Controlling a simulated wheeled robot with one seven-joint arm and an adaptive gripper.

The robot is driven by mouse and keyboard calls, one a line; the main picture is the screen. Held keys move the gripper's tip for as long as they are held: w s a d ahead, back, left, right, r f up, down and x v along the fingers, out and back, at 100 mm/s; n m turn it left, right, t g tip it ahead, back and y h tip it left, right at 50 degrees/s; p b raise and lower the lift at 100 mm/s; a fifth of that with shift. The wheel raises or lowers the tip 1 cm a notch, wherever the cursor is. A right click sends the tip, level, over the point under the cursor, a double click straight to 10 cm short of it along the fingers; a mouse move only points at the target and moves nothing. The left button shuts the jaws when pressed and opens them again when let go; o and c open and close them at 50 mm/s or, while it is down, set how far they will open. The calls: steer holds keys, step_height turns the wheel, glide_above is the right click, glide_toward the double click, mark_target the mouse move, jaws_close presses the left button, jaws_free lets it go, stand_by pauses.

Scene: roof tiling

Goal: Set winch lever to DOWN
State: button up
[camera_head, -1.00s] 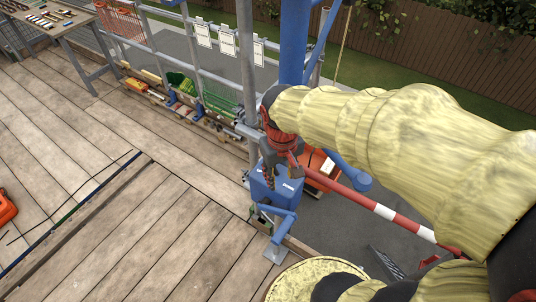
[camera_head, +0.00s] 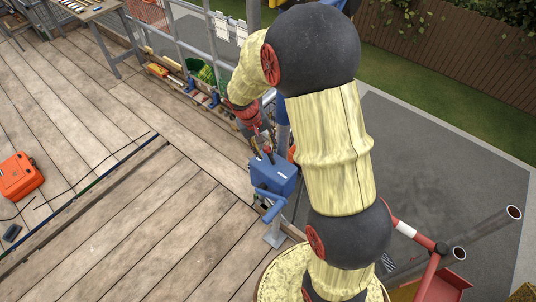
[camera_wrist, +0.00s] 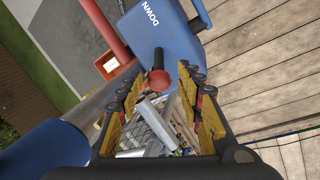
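The blue winch box (camera_head: 275,176) stands on a post at the deck's edge in the head view. In the wrist view the winch box (camera_wrist: 165,32) shows the word DOWN on its face. A lever with a round red knob (camera_wrist: 158,80) stands out from the box toward my wrist camera. My gripper (camera_wrist: 160,76) is open, with its yellow-padded fingers apart on either side of the red knob. I cannot tell whether a finger touches it. In the head view my gripper (camera_head: 265,145) is just above the box, and the lever is hard to make out there.
A blue crank arm (camera_head: 270,200) sticks out from the box's lower front. An orange case (camera_head: 18,177) lies on the deck at left. The wooden deck (camera_head: 150,235) in front is mostly clear.

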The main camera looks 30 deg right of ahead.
mark_target(268, 152)
steer(key=shift+x, duration=2.7)
steer(key=shift+s, duration=0.1)
steer(key=c, duration=0.3)
jaws_close()
